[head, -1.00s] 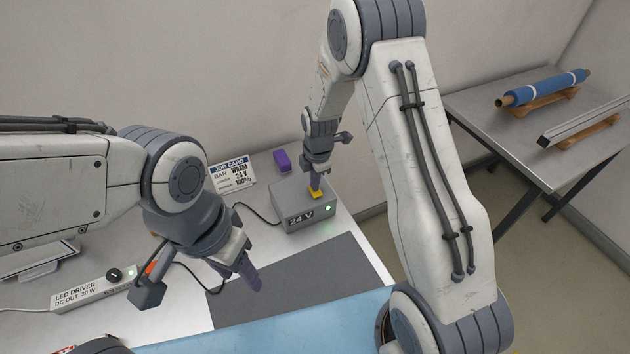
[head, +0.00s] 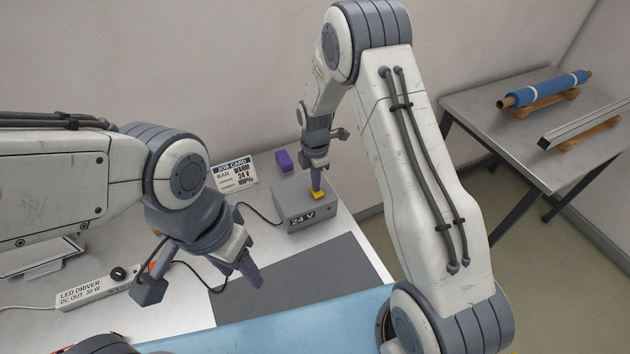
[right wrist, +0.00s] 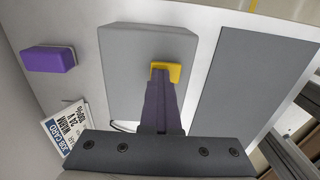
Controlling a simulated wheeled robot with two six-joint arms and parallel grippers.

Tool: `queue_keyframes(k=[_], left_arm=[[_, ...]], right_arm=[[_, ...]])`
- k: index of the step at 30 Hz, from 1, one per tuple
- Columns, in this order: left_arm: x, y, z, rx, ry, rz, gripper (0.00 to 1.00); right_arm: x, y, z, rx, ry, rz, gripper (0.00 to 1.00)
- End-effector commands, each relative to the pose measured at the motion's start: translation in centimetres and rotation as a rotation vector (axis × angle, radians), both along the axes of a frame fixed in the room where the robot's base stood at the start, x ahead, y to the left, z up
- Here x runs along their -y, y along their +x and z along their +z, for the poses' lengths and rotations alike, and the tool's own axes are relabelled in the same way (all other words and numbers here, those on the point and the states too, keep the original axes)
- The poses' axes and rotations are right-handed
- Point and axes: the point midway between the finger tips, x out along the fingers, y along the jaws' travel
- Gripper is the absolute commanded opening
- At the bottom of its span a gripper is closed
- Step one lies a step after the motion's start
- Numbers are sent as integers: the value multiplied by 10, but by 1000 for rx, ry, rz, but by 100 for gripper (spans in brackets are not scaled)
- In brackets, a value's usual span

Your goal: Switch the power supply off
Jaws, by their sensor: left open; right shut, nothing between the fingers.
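The power supply (head: 291,207) is a grey box marked "24 V" at the back of the bench; it also fills the middle of the right wrist view (right wrist: 125,75). Its yellow switch (right wrist: 176,70) sits on top, and no green light shows on its front. My right gripper (head: 317,189) is shut and empty, pointing down with its fingertips at the yellow switch, partly covering it. The right wrist view shows the fingertips (right wrist: 164,84) at the switch, seeming to touch it. My left gripper (head: 242,276) is open and empty above the bench at the front left.
A white LED driver (head: 92,291) with a black knob lies at the left, cables nearby. A job card (head: 234,173) and a purple block (head: 284,161) stand behind. A dark grey mat (head: 300,272) lies before the box. A side table (head: 480,110) at the right holds a blue roll.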

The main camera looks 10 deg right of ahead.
Motion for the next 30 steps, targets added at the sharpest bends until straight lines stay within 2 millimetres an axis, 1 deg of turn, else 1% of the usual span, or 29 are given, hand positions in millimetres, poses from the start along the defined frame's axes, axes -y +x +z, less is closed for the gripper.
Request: queue_keyframes(k=[1, 8, 11, 14, 19, 20, 21, 24, 30], left_arm=[[0, 0, -1, 0, 0, 0, 50], [0, 0, -1, 0, 0, -1, 50], [0, 0, 3, 0, 0, -1, 50], [0, 0, 13, 0, 0, -2, 50], [0, 0, 37, 1, 0, -6, 50], [0, 0, 38, 1, -1, -6, 50], [0, 0, 24, 2, -1, -6, 50], [0, 0, 15, 0, 1, -4, 50], [0, 0, 3, 0, 0, -1, 50]], right_arm=[[2, -18, -11, -53, -5, 1, 0], [2, -18, -11, -54, -5, 2, 0], [2, -17, -5, -51, -6, 2, 0], [0, -16, 8, -46, -5, 4, 0], [-4, -9, 44, -23, -3, 7, 0], [-5, -7, 49, -18, -2, 8, 0], [-5, -6, 49, -15, -2, 7, 0], [-5, -5, 70, -12, -2, 7, 0], [-5, -3, 110, -11, -2, 7, 0]])
